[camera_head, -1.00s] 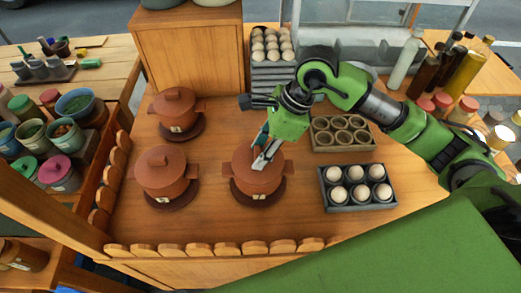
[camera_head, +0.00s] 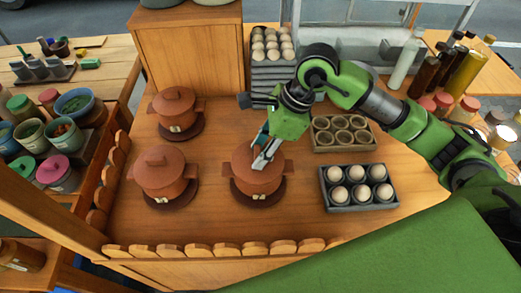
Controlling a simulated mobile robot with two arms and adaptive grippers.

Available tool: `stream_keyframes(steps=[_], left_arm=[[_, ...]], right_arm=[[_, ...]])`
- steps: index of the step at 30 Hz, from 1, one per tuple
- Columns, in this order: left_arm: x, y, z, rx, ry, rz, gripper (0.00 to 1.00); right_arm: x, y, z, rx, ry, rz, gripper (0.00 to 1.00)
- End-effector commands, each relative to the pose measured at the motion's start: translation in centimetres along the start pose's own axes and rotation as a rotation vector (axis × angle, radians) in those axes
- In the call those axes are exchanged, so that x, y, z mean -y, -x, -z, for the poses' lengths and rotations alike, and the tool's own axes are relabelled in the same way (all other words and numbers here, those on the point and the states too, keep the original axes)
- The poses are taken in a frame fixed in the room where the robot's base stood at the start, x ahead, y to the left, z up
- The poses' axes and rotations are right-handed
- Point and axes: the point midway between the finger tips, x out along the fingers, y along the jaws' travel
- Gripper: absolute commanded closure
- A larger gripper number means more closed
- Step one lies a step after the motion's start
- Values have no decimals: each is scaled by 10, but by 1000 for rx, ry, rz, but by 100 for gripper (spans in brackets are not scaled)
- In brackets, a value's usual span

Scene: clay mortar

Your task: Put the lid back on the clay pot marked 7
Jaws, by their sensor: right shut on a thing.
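Three reddish-brown clay pots stand on the wooden counter, each on a dark saucer: one at the back left (camera_head: 175,118), one at the front left (camera_head: 163,182) and one at the front right (camera_head: 256,183). Pale tags show low on their fronts, but I cannot read the numbers. The two left pots have lids on. My right gripper (camera_head: 262,160) reaches down over the front right pot and is shut on its lid (camera_head: 244,161). The lid is at the pot's mouth; I cannot tell if it is fully seated. The fingers hide its knob. My left gripper is not in view.
A low scalloped wooden edging (camera_head: 200,251) borders the counter's front and left. Bare counter lies between the pots.

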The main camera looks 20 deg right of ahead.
Motion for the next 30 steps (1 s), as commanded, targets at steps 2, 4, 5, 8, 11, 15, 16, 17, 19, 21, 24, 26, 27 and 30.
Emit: stream_keyframes(steps=[2, 4, 5, 8, 11, 15, 16, 17, 19, 21, 24, 26, 27, 30], left_arm=[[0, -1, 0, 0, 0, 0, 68], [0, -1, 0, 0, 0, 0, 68], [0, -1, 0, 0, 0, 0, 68], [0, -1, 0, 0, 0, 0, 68], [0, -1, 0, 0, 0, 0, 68], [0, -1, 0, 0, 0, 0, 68], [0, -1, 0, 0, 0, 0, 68], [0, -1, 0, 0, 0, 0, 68], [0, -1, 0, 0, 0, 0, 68], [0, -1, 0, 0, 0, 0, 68], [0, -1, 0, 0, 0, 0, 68], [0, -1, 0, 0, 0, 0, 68], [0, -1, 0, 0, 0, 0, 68], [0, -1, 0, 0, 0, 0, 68]], right_arm=[[0, 0, 0, 0, 0, 1, 91], [0, 0, 0, 0, 0, 0, 91], [0, 0, 0, 0, 0, 0, 91], [0, 0, 0, 0, 0, 0, 91], [0, 0, 0, 1, 0, 0, 91], [0, 0, 0, 1, 0, 0, 48], [0, 0, 0, 1, 0, 0, 48], [0, 0, 0, 1, 0, 0, 48], [0, 0, 0, 1, 0, 0, 48], [0, 0, 0, 1, 0, 0, 48], [0, 0, 0, 0, 0, -1, 35], [0, 0, 0, 0, 0, -1, 31], [0, 0, 0, 0, 0, -1, 31], [0, 0, 0, 0, 0, -1, 31]])
